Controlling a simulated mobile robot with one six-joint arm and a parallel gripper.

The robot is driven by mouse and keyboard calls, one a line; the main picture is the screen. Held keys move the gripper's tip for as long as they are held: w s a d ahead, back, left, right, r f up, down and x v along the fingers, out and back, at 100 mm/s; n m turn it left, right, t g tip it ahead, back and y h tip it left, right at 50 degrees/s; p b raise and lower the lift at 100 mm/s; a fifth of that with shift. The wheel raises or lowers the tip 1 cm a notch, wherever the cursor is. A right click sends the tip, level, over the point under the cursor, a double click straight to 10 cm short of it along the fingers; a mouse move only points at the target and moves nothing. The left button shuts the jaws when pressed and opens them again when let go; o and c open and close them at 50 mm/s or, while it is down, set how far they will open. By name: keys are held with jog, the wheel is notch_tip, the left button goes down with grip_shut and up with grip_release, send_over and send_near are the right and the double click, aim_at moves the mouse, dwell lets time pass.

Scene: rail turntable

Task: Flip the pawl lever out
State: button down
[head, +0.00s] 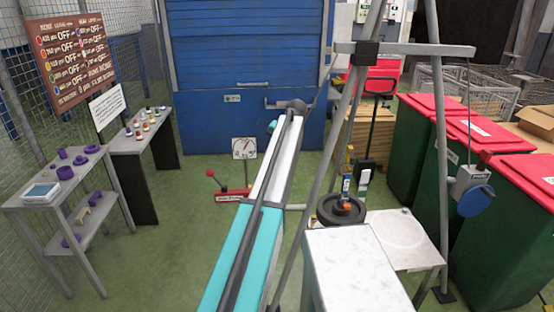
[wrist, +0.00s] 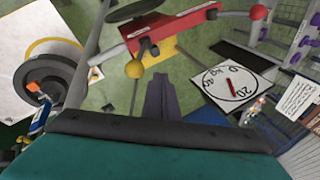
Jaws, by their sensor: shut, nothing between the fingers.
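My gripper (wrist: 160,84) shows in the wrist view as two dark fingers shut together, with nothing between them. In the head view it is hidden behind my arm. A red unit (wrist: 200,28) with yellow parts lies beyond the fingertips in the wrist view. It carries a yellow ball (wrist: 135,69) and a red ball (wrist: 258,12). The fingertips appear apart from it. In the head view the red unit (head: 229,197) stands low, left of my arm, with a red-knobbed lever (head: 211,173) tilted up left. I cannot tell which part is the pawl lever.
A white dial (head: 244,148) stands behind the red unit and shows close by in the wrist view (wrist: 232,84).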

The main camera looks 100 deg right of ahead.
jog(key=b+v, duration=0.3)
jog(key=v, duration=0.7)
jog(key=shift+r, duration=0.4)
